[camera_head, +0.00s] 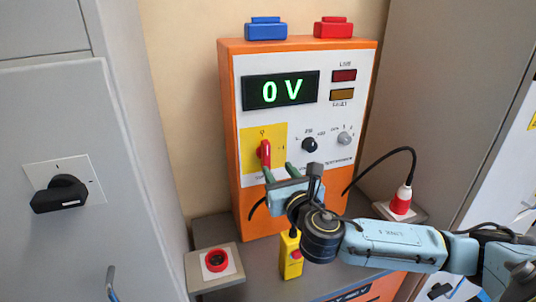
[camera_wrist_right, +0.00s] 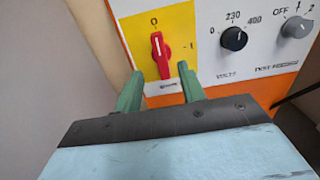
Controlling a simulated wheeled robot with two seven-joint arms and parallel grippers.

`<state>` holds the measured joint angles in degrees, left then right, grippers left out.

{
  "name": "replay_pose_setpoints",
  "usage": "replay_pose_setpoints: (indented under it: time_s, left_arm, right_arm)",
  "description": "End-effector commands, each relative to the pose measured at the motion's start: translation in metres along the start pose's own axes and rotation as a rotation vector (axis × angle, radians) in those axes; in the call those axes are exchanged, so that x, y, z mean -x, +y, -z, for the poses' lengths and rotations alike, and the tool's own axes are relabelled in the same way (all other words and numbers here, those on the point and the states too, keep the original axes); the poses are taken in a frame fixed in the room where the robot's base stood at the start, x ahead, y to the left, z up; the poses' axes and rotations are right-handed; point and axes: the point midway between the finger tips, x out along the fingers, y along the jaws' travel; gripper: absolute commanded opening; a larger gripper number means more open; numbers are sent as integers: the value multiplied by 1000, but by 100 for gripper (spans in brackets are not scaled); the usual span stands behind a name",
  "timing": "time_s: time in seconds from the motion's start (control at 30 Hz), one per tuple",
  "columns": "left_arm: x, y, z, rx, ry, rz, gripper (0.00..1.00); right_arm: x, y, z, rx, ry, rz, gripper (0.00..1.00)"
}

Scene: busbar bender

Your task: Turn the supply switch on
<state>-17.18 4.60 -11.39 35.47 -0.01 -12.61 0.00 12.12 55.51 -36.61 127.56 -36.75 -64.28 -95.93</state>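The supply switch is a red rotary handle (camera_head: 264,153) on a yellow plate (camera_head: 279,135) on the front of an orange and white supply box (camera_head: 238,140). The handle stands upright with its pointer toward the 0 mark; it also shows in the right wrist view (camera_wrist_right: 160,54). My right gripper (camera_head: 279,171) is open, its two green fingers apart, just in front of and below the handle; it also shows in the right wrist view (camera_wrist_right: 160,86). The handle appears above the gap, apart from the fingers. The display (camera_head: 281,90) reads 0 V. My left gripper is not in view.
Black (camera_head: 309,145) and grey (camera_head: 345,138) knobs sit right of the switch. A grey cabinet with a black handle (camera_head: 60,194) is at left.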

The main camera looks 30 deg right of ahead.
Motion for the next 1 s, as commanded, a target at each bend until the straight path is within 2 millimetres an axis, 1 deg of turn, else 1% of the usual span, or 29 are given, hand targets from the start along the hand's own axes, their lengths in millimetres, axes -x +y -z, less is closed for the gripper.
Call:
replay_pose_setpoints:
  time_s: [0.03, 0.2, 0.3, 0.4, 0.6, 0.87, 1.0]
  left_arm:
    - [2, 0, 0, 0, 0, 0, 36]
    - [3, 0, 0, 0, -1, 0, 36]
    - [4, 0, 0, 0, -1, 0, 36]
    - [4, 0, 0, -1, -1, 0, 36]
    - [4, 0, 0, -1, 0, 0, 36]
    - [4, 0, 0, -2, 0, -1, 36]
    - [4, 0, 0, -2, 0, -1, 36]
  right_arm:
    - [-12, 0, -2, -2, -3, 3, 40]
    - [-46, 0, -1, -3, -1, 2, 40]
    - [-61, 0, -1, -4, 0, 1, 40]
    - [-72, 0, 0, -4, 1, 2, 40]
    - [-82, 0, 0, -4, 2, 0, 40]
    - [-83, 0, 1, -3, 2, 0, 40]
    - [-83, 0, 1, -3, 2, 0, 22]
